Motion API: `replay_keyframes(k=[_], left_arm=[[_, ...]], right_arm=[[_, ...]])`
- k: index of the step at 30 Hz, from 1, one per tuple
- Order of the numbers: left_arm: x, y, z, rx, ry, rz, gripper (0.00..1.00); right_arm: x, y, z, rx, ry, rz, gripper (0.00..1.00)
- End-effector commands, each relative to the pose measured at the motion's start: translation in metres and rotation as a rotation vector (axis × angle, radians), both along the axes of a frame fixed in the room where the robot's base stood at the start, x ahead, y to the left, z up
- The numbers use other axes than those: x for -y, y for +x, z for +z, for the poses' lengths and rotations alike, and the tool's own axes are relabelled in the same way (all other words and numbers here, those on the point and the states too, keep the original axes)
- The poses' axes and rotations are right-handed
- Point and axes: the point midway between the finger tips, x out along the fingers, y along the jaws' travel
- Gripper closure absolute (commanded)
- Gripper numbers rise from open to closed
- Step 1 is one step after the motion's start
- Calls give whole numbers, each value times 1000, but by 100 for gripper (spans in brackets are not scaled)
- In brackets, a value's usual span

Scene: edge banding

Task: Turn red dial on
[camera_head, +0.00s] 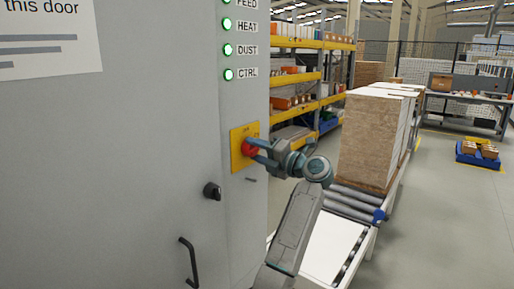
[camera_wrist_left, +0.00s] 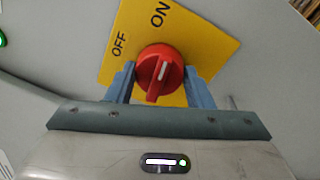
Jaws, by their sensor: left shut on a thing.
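The red dial (camera_head: 248,147) sits on a yellow plate (camera_head: 237,158) on the grey cabinet's narrow right panel. My left gripper (camera_head: 254,149) reaches it from the right, its fingers at the dial. In the left wrist view the red dial (camera_wrist_left: 160,72) lies between the two blue-grey fingers of my left gripper (camera_wrist_left: 160,86), shut on its sides. The plate reads OFF at upper left of the dial and ON above it. The dial's white mark points upward in that view, roughly toward ON. My right gripper is not in view.
Green lights (camera_head: 228,49) beside FEED, HEAT, DUST and CTRL are lit above the plate.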

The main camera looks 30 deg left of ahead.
Motion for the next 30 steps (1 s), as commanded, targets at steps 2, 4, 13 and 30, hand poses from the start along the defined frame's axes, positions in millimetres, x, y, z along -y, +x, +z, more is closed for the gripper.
replay_keyframes(k=[2,4,13,30], left_arm=[[0,0,3,-44,5,-1,76],[0,0,3,-78,8,-1,76],[0,0,1,-159,13,-1,76],[0,0,1,-170,15,-1,34]], right_arm=[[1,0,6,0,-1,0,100],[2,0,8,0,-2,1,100],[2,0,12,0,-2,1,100],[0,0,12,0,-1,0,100]])
